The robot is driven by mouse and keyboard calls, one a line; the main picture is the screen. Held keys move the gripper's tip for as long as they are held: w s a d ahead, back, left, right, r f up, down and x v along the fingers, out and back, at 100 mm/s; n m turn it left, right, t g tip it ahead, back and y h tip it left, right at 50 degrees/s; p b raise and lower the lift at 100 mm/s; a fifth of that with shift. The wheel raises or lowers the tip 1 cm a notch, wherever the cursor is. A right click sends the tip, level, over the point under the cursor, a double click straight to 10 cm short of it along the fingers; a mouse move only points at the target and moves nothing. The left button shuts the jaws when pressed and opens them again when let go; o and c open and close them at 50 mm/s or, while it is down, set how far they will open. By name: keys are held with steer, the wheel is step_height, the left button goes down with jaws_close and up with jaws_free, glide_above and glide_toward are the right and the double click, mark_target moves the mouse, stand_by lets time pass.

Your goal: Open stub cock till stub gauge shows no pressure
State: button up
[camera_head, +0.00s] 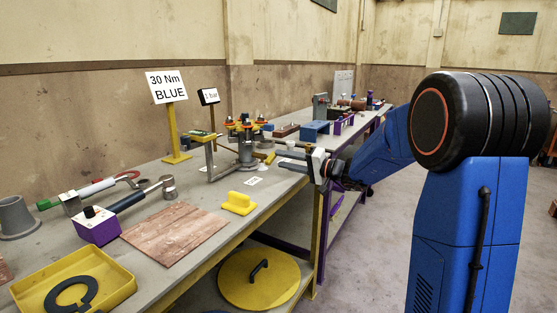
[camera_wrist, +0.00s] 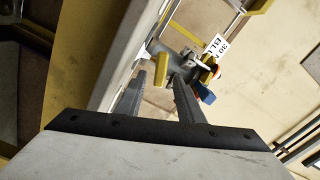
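A grey pipe assembly (camera_head: 246,153) with red, yellow and black parts on top stands on the bench, just left of my gripper. A yellow lever (camera_head: 270,158) sticks out at its right side; it looks like the cock's handle. It also shows in the wrist view (camera_wrist: 161,66), just beyond and between my fingertips. My gripper (camera_head: 285,154) is open, its two fingers apart and pointing at the assembly. I cannot tell whether a finger touches the lever. No gauge dial can be read in either view.
A "1 bar" sign (camera_head: 209,97) and a "30 Nm BLUE" sign (camera_head: 167,87) stand behind. Blue blocks (camera_head: 315,131) stand farther along. The floor at right is clear.

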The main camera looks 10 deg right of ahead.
mark_target(271, 158)
steer(key=shift+x, duration=1.4)
jaws_close()
steer(key=shift+n, duration=0.3)
steer(key=n, duration=0.6)
steer(key=shift+s+a+r, duration=0.1)
steer(key=n, duration=0.6)
steer(key=shift+s+a+n, duration=0.1)
steer(key=shift+s+n, duration=0.05)
steer(key=shift+n, duration=0.15)
